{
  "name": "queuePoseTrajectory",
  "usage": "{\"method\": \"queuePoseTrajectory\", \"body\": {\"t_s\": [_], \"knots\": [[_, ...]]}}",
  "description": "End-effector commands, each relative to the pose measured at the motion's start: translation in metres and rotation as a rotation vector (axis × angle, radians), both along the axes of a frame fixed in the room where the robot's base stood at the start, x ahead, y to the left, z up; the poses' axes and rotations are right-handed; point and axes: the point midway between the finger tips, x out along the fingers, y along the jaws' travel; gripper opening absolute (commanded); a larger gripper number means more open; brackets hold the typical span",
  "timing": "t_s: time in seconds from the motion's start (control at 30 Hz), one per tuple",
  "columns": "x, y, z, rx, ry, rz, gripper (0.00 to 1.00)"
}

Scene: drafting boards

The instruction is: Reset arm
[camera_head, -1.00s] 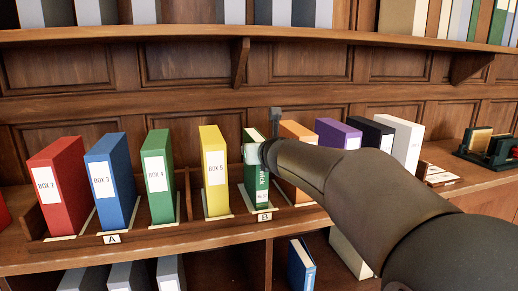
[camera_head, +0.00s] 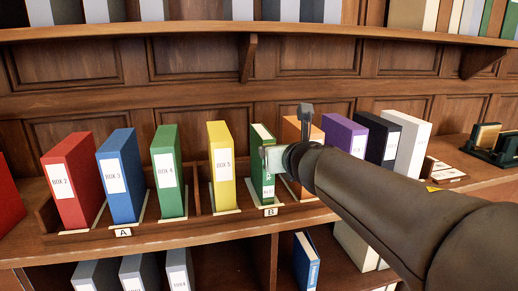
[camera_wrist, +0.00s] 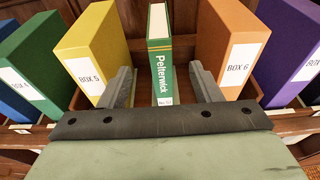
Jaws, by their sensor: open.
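My gripper (camera_wrist: 161,70) is open, its two grey fingers apart with nothing held between them. In the wrist view the green book (camera_wrist: 160,52) marked "Pelterwick" stands upright just beyond and between the fingers. In the head view the same green book (camera_head: 263,180) stands in slot B, and my wrist (camera_head: 300,160) is in front of it and to its right, hiding part of its spine. Whether a finger touches the book cannot be told.
The yellow BOX 5 (camera_head: 221,170) stands left of the book and the orange BOX 6 (camera_wrist: 232,45) right of it, both close to my fingers. Red, blue, green, purple, black and white boxes continue the row. A shelf (camera_head: 150,33) runs above.

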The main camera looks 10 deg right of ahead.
Motion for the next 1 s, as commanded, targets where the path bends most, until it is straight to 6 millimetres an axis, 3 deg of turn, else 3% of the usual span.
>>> {"method": "queuePoseTrajectory", "body": {"t_s": [0.17, 0.27, 0.33, 0.47, 0.6, 0.7, 0.83, 0.87, 1.0], "knots": [[-0.005, -0.013, 0.002, 0.188, 0.034, -0.119, 0.58], [-0.018, -0.036, -0.006, 0.523, 0.095, -0.348, 0.58], [-0.037, -0.055, -0.023, 0.821, 0.150, -0.580, 0.58], [-0.098, -0.074, -0.072, 1.363, 0.234, -1.102, 0.58], [-0.180, -0.061, -0.118, 1.780, 0.258, -1.714, 0.58], [-0.228, -0.041, -0.135, 1.927, 0.231, -2.083, 0.58], [-0.265, -0.020, -0.144, 1.988, 0.187, -2.394, 0.58], [-0.270, -0.017, -0.145, -1.980, -0.177, 2.419, 0.58], [-0.276, -0.012, -0.147, -1.922, -0.161, 2.403, 0.58]]}}
